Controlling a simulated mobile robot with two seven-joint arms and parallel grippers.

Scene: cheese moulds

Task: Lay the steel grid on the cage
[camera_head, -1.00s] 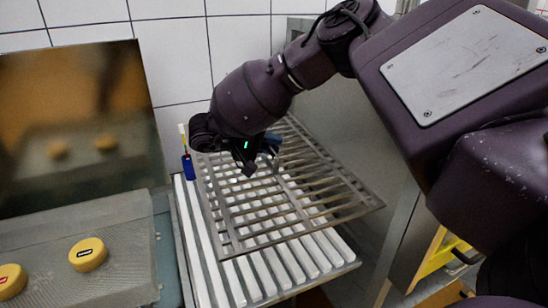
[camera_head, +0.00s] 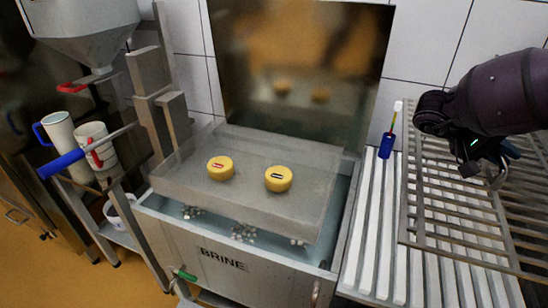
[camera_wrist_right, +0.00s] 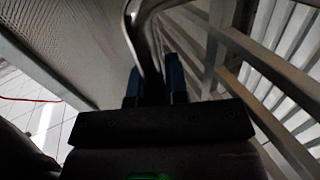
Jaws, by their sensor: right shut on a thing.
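The steel grid (camera_head: 452,254) is a flat frame of grey bars at the right of the head view, above the white slatted rack. My right gripper (camera_head: 490,172) is over the grid and shut on its bent metal handle; in the right wrist view the blue fingers (camera_wrist_right: 152,80) clasp that handle (camera_wrist_right: 143,35). The grey mesh cage (camera_head: 255,205) sits in the brine basin in the middle of the head view, left of the grid. The grid's right end is out of frame. My left gripper is not in view.
The brine basin (camera_head: 225,270) has a tall reflective panel (camera_head: 300,60) behind it. The white slatted rack (camera_head: 375,230) adjoins it on the right, with a blue brush holder (camera_head: 387,145) at its back. Mugs (camera_head: 60,135) and a funnel (camera_head: 80,30) stand left.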

